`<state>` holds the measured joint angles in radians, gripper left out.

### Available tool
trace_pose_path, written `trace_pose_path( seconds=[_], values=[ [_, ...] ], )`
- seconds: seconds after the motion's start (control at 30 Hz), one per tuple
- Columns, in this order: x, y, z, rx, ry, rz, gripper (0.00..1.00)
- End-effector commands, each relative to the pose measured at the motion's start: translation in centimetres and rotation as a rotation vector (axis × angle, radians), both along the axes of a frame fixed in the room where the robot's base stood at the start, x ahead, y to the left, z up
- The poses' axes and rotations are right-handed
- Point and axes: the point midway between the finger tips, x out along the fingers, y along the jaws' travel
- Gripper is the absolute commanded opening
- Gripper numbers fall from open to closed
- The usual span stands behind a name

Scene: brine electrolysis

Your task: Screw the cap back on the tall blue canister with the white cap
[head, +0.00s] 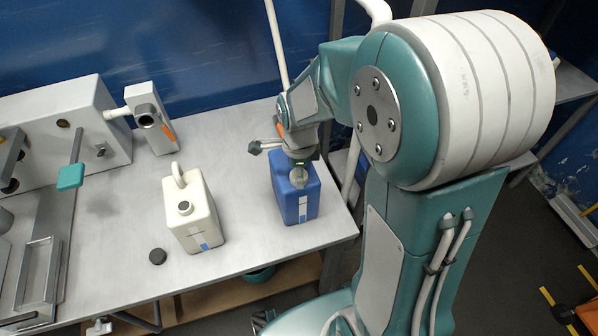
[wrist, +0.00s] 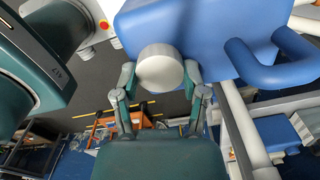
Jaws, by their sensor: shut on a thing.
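The tall blue canister (head: 297,200) stands upright near the right end of the grey table. In the wrist view its blue body (wrist: 190,22) and its looped handle (wrist: 278,62) fill the top. The white cap (wrist: 160,68) is at the top of the canister, between the fingers of my gripper (wrist: 160,84). My gripper is shut on the cap. The cap covers the canister's mouth, and I cannot tell whether its thread is engaged.
A cream canister (head: 195,222) with an open neck stands left of the blue one. A dark cap (head: 157,256) lies on the table (head: 240,180) beside it. A grey machine (head: 60,120) with a teal lever stands at the left. Bare table lies between the canisters.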

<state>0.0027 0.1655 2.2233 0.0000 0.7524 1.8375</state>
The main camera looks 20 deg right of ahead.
Motion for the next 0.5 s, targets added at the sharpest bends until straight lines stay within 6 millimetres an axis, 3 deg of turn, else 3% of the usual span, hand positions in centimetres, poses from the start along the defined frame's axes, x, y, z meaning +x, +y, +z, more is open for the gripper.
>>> trace_pose_path(
  seconds=[0.2, 0.23, 0.3, 0.33, 0.5],
  values=[
    [-0.28, 0.03, -0.27, 0.001, 0.010, -0.022, 0.00],
    [-0.28, 0.03, -0.27, 0.001, 0.010, -0.022, 0.60],
    [-0.25, 0.03, -0.24, 0.000, 0.009, -0.021, 0.92],
    [-0.23, 0.02, -0.22, 0.000, 0.008, -0.021, 0.96],
    [-0.13, 0.02, -0.13, 0.000, 0.005, -0.019, 0.96]
  ],
)
